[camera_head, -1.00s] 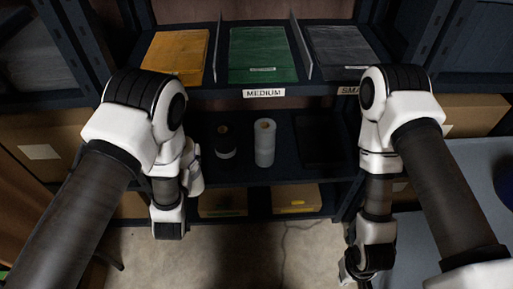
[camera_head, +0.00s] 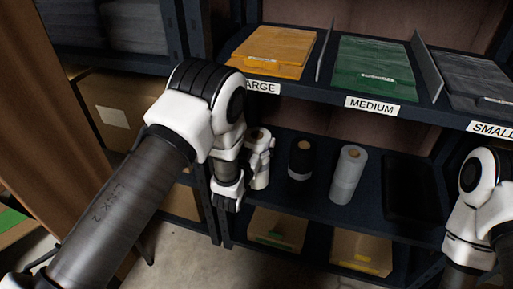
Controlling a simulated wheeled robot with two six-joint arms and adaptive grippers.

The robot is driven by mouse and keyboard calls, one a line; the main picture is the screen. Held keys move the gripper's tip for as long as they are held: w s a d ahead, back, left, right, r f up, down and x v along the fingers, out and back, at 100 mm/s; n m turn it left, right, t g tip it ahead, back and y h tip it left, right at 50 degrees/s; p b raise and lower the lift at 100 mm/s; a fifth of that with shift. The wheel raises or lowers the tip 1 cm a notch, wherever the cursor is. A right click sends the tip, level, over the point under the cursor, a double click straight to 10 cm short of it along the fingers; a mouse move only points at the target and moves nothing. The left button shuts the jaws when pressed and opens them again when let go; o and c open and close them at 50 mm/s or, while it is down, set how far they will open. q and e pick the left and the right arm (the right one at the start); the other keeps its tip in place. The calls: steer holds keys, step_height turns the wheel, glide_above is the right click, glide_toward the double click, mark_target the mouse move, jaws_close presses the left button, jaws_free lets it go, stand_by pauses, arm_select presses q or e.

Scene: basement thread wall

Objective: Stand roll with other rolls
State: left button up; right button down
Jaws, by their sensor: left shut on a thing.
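My left gripper (camera_head: 260,152) is shut on a pale roll (camera_head: 260,179) with a brown core at its top. The roll is upright at the left end of the lower shelf (camera_head: 330,218), partly hidden by the gripper. I cannot tell whether its base touches the shelf. To its right stand a black roll (camera_head: 300,161) with a pale base and a taller white roll (camera_head: 348,175), both upright. The held roll is apart from the black one. Only part of my right arm shows at the right edge; its gripper is out of view.
A dark tray (camera_head: 408,188) lies right of the rolls. The shelf above holds yellow (camera_head: 275,50), green (camera_head: 373,68) and grey (camera_head: 472,80) stacks behind size labels. Boxes (camera_head: 277,231) sit below. A shelf post (camera_head: 190,35) rises behind my left arm.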

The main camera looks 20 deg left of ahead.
arm_select(q)
steer(key=w, duration=0.1)
steer(key=w+a, duration=0.1)
steer(key=w, duration=0.1)
steer(key=shift+w+a+f, duration=0.2)
steer(key=shift+w+f, duration=0.05)
steer(key=shift+w, duration=0.1)
steer(key=shift+w+a+f+b, duration=0.1)
steer(key=shift+w+f+b, duration=0.15)
steer(key=shift+f+b, duration=0.05)
steer(key=shift+s+f+b, duration=0.1)
steer(key=shift+f+b, duration=0.4)
steer(key=shift+f, duration=1.05)
steer(key=o, duration=1.7)
